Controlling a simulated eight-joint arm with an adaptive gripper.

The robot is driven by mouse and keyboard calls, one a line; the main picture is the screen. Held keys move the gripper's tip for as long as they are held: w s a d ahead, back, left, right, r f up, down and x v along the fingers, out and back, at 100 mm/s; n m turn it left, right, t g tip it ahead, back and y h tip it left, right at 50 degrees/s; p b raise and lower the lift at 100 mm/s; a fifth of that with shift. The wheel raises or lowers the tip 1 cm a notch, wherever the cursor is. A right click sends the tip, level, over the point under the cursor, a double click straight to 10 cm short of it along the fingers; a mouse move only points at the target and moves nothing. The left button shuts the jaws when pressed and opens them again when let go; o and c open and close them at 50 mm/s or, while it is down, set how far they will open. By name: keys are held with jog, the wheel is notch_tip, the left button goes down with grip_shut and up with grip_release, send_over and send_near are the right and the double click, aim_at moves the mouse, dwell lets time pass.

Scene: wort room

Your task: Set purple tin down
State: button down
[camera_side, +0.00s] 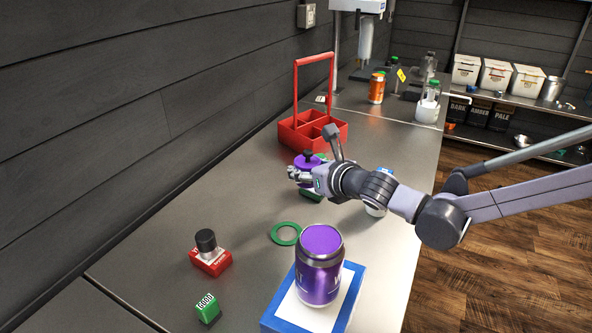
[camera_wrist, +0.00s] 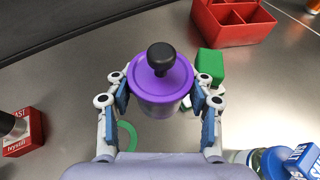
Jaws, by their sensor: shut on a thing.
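My gripper (camera_side: 301,176) is shut on a purple-lidded tin with a black knob (camera_side: 308,160). In the wrist view the gripper (camera_wrist: 167,92) has its blue pads on both sides of the tin (camera_wrist: 160,85), just under the lid rim. The tin looks upright. Its base is hidden, so I cannot tell whether it touches the counter. A larger purple can (camera_side: 319,275) stands upright on a blue-edged white mat (camera_side: 352,292) at the front, apart from my gripper.
A green block (camera_wrist: 209,62) is close beside the held tin. The red caddy (camera_side: 322,125) stands behind. A green ring (camera_side: 286,233) lies in front. A red box (camera_side: 211,262), a green cube (camera_side: 207,308) and a blue-lidded jar (camera_wrist: 268,160) are around. The counter's left middle is clear.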

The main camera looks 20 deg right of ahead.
aim_at(308, 151)
notch_tip(308, 151, up, 7)
jog(key=shift+f, duration=0.15)
jog(key=shift+w+d, duration=0.1)
jog(key=shift+d, duration=0.2)
jog(key=w+d+m+g+h, duration=0.15)
jog(key=d+m+h, duration=0.35)
jog(key=d, duration=1.8)
jog(key=w+d+m+g+h, duration=0.1)
jog(key=w+d+m+h, duration=0.3)
jog(key=d, duration=2)
jog(key=shift+h, duration=0.6)
jog(key=w+a+f, duration=0.2)
jog(key=a+f, duration=0.1)
jog(key=f, duration=0.1)
jog(key=w+a+f, duration=0.2)
jog(key=f, duration=0.2)
jog(key=w+a+f, duration=0.2)
jog(key=a+f, duration=0.1)
jog(key=f, duration=0.1)
jog(key=shift+w+a, duration=0.15)
jog(key=shift+a, duration=0.2)
jog(key=shift+f, duration=1.9)
